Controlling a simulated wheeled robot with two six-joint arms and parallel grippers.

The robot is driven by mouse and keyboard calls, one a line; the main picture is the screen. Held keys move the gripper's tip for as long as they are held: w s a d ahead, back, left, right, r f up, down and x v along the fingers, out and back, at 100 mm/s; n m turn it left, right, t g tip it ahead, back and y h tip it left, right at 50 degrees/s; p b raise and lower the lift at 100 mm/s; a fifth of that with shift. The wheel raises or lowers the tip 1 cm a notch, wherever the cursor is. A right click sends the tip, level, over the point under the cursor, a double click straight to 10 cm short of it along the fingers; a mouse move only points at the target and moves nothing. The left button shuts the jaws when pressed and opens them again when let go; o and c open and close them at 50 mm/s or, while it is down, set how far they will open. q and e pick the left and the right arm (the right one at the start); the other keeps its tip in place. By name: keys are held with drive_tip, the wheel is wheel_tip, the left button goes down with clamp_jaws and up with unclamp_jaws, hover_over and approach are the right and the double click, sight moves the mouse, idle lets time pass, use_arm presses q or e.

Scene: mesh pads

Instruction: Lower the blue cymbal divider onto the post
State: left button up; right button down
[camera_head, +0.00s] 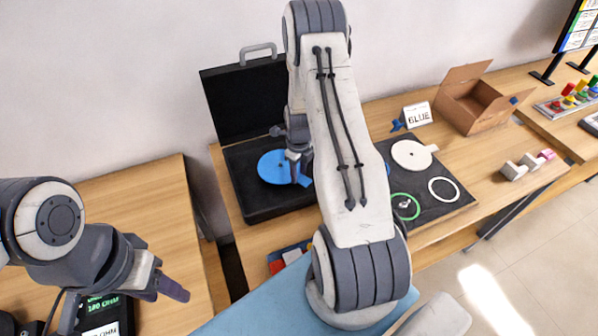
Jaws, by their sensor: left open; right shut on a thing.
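The blue cymbal divider (273,167), a flat round disc, is over the floor of the open black case (252,204). My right gripper (297,172) is shut on the divider at its right edge. I cannot tell whether the disc hangs just above the case floor or touches it. The post is not visible; the disc or my arm may hide it. My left gripper (165,284) is open and empty at the lower left, apart from the case.
My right arm covers the middle of the view. Right of it, a dark mat (462,201) bears a white tabbed disc (409,153), a green ring (405,207) and a white ring (443,190). Behind stand a "BLUE" sign (418,115) and an open cardboard box (470,107).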

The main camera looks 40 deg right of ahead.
drive_tip(key=shift+c, duration=1.8)
unclamp_jaws()
wheel_tip(320, 180, up, 10)
drive_tip(key=b, duration=0.2)
drive_tip(key=shift+r+b, duration=0.25)
drive_tip(key=shift+b, duration=0.05)
